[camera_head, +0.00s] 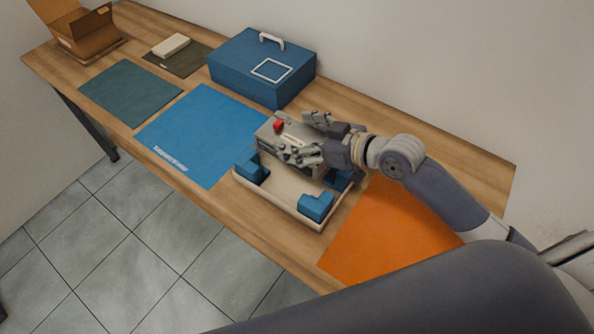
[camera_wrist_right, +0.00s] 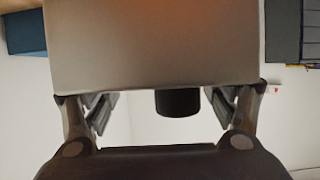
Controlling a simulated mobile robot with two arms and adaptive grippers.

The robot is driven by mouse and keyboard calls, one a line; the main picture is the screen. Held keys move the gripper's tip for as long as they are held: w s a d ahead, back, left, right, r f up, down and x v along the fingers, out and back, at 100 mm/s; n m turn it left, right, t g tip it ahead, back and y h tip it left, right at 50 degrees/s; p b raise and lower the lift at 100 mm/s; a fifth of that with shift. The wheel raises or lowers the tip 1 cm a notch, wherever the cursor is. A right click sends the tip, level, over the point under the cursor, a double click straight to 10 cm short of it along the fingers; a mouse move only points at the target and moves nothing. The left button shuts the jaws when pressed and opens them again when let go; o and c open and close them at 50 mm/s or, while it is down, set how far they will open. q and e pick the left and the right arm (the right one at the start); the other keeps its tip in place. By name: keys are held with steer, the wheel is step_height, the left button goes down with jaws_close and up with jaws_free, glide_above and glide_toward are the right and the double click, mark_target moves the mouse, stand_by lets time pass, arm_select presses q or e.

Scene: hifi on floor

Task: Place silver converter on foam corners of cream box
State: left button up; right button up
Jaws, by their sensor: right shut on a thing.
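The silver converter (camera_head: 266,136), a grey box with a red part on top, is between the fingers of my right gripper (camera_head: 305,138). In the right wrist view the converter (camera_wrist_right: 150,45) fills the upper middle, with a dark round part (camera_wrist_right: 178,103) below its edge. The cream box (camera_head: 283,188) is an open shallow tray with blue foam corners; the left one (camera_head: 252,169) and the front one (camera_head: 317,206) show clearly. The converter is over the box's back part. My gripper and the converter hide the back corner, and I cannot tell whether the converter touches the foam. My left gripper is out of view.
An orange mat (camera_head: 385,235) lies right of the cream box and a blue mat (camera_head: 200,132) left of it. A blue case (camera_head: 262,68) stands behind, near the wall. A teal mat (camera_head: 130,93), a small cream item (camera_head: 171,45) and an open cardboard box (camera_head: 88,30) are farther left.

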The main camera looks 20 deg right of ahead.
step_height(320, 180, down, 9)
steer(key=shift+w+f, duration=0.1)
steer(key=shift+f, duration=0.05)
stand_by(0.4)
steer(key=shift+f, duration=0.15)
steer(key=o, duration=1.6)
steer(key=shift+f, duration=0.1)
